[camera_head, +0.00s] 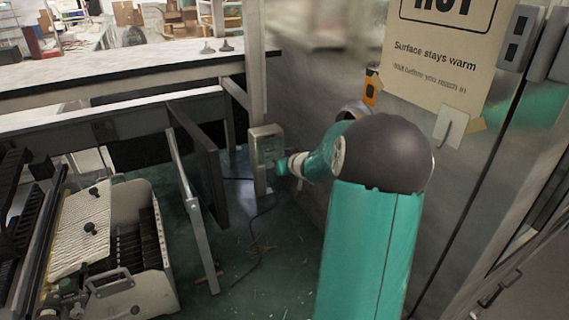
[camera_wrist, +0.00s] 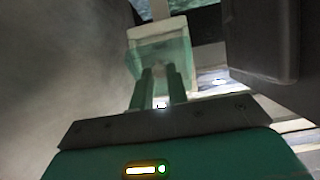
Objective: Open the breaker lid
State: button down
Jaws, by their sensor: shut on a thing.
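The breaker box (camera_head: 266,146) is a small grey box on a post beside the metal wall, in the middle of the head view. In the wrist view its pale frame surrounds a greenish front, the breaker lid (camera_wrist: 178,52). My gripper (camera_head: 281,166) reaches the lower front of the box from the right. In the wrist view the two fingers of my gripper (camera_wrist: 157,74) are close together at the lower part of the lid, shut on it. The exact grip point is small and blurred. I cannot tell whether the lid stands ajar.
A metal wall with a warning sign (camera_head: 440,45) stands right of the box. A dark upright panel (camera_head: 207,165) and a bench frame (camera_head: 110,118) stand to the left. A cable (camera_head: 262,212) lies on the green floor. A grey machine (camera_head: 130,265) is at lower left.

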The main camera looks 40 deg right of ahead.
aim_at(276, 150)
notch_tip(276, 150, up, 3)
jog(key=shift+d+r, duration=0.1)
jog(key=c, duration=1.9)
grip_release()
jog(key=shift+w+f, duration=0.15)
jog(key=shift+f, duration=0.05)
jog(key=o, duration=0.5)
jog(key=shift+f, duration=0.1)
jog(key=v, duration=1.4)
jog(key=shift+f, duration=0.15)
